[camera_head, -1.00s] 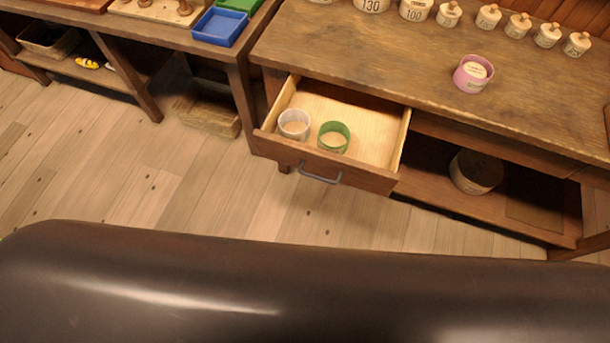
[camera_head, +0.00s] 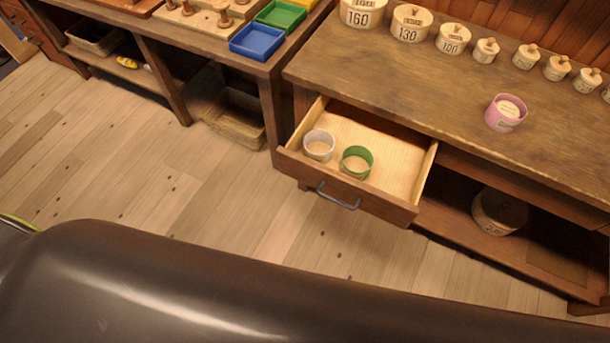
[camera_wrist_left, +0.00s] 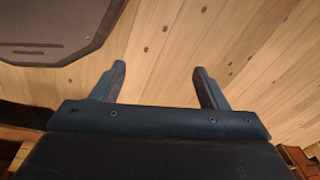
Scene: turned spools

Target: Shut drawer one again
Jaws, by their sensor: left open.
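The drawer (camera_head: 400,208) under the wooden workbench stands pulled out, with a dark metal handle (camera_head: 338,199) on its front. Inside it, at its left side, are a white cup-like ring (camera_head: 319,146) and a green one (camera_head: 356,162). My left gripper (camera_wrist_left: 158,78) shows only in the left wrist view. Its two fingers are apart with nothing between them, over bare floorboards. My right gripper is in neither view.
The workbench top (camera_head: 420,100) carries a pink-purple container (camera_head: 505,113) and a row of labelled pale canisters (camera_head: 409,22). A round box (camera_head: 498,211) stands on the lower shelf. A second bench at left holds blue (camera_head: 257,41) and green trays (camera_head: 280,15). The floor before the drawer is clear.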

